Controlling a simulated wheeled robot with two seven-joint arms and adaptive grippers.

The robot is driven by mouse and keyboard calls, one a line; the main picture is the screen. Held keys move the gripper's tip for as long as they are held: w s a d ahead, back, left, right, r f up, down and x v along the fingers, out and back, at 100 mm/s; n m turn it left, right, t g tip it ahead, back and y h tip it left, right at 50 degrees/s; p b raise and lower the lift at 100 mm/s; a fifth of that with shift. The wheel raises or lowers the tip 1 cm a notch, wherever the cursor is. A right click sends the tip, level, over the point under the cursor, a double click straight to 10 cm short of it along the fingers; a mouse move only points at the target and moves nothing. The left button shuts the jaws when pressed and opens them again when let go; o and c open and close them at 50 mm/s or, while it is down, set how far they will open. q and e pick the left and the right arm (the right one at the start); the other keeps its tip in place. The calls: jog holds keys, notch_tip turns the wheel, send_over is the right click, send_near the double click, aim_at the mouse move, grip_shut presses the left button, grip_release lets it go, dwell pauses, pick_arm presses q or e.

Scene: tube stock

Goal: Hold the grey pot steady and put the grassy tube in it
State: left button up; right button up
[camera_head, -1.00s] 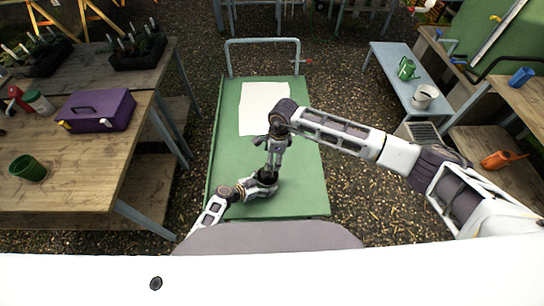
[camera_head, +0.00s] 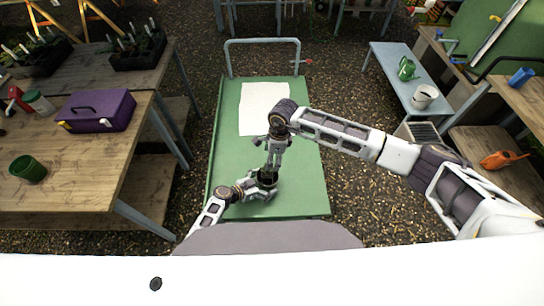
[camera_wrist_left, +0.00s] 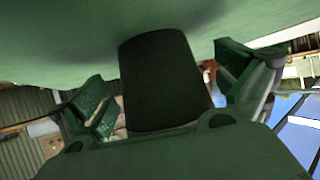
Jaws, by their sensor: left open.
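A dark pot (camera_head: 266,176) stands on the near part of the green cart top. In the left wrist view the pot (camera_wrist_left: 165,80) looks almost black and sits between my left gripper's two fingers, with gaps on both sides. My left gripper (camera_head: 268,184) is open around the pot, low over the cart. My right gripper (camera_head: 273,158) points straight down just above the pot; its fingertips are small and partly merge with the pot. I cannot make out the grassy tube or whether the right fingers hold it.
The green cart (camera_head: 232,150) carries a white sheet (camera_head: 263,108) behind the grippers, and its left side is clear. A wooden bench (camera_head: 80,200) at left holds a purple toolbox (camera_head: 98,111) and a green pot (camera_head: 28,169). A blue-grey bench (camera_head: 392,70) stands at right.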

pick_arm(q)
jog(key=shift+v, duration=5.65)
jog(key=shift+s+a, duration=0.1)
jog(key=shift+a, duration=0.05)
